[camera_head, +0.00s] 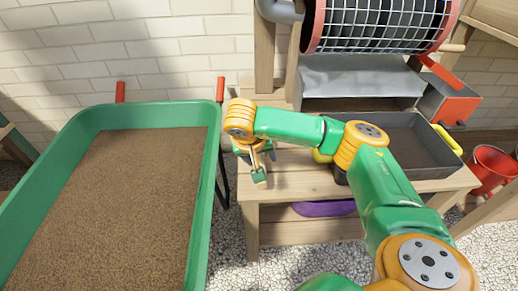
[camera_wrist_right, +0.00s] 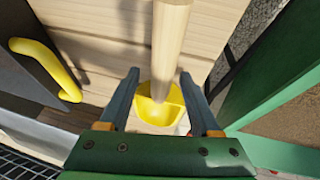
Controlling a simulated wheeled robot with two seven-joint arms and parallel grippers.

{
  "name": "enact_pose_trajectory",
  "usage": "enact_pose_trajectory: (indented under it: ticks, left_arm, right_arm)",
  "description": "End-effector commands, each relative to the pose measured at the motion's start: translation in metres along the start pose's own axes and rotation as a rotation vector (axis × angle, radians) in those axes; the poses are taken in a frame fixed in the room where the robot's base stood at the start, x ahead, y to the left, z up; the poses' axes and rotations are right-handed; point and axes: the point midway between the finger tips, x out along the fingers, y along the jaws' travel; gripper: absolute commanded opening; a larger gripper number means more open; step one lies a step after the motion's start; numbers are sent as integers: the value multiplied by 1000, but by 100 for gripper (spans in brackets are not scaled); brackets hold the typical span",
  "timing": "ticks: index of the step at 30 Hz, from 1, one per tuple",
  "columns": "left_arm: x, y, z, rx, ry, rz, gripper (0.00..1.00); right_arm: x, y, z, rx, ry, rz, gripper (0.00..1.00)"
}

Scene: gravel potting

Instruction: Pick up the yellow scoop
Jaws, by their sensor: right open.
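The yellow scoop (camera_wrist_right: 156,108) shows in the right wrist view, with a pale wooden handle (camera_wrist_right: 171,38) rising from its bowl toward the top of the picture. My right gripper (camera_wrist_right: 160,97) is open, its two dark fingers on either side of the scoop, with gaps visible between them and it. In the head view the right gripper (camera_head: 253,155) is over the left end of the wooden bench. My left gripper is out of view.
The wooden bench (camera_head: 292,188) carries a dark tray (camera_head: 437,172) with yellow handles, right of the gripper. A green wheelbarrow (camera_head: 213,150) full of brown soil stands close on the left. A mesh drum (camera_head: 385,22) is behind, and a red bucket (camera_head: 490,168) at the right.

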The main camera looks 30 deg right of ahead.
Motion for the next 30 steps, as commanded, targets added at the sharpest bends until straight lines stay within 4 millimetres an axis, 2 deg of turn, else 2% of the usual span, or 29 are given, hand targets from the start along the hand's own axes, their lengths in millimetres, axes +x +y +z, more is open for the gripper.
enact_pose_trajectory:
  ticks: [1, 2, 6, 8, 9, 30]
  left_arm:
    - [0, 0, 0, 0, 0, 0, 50]
    - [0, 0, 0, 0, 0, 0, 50]
    - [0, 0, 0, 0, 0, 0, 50]
    - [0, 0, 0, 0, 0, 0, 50]
    - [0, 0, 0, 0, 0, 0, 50]
    - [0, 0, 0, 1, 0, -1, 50]
  right_arm:
    - [0, 0, 0, 0, 0, 0, 64]
    - [0, 0, 0, 0, 0, 0, 59]
    - [0, 0, 0, 0, -1, -1, 21]
    - [0, 0, 0, 0, -1, -1, 5]
    - [-1, 0, 0, 0, -1, -1, 0]
    - [-1, 0, 0, 0, -2, -1, 0]
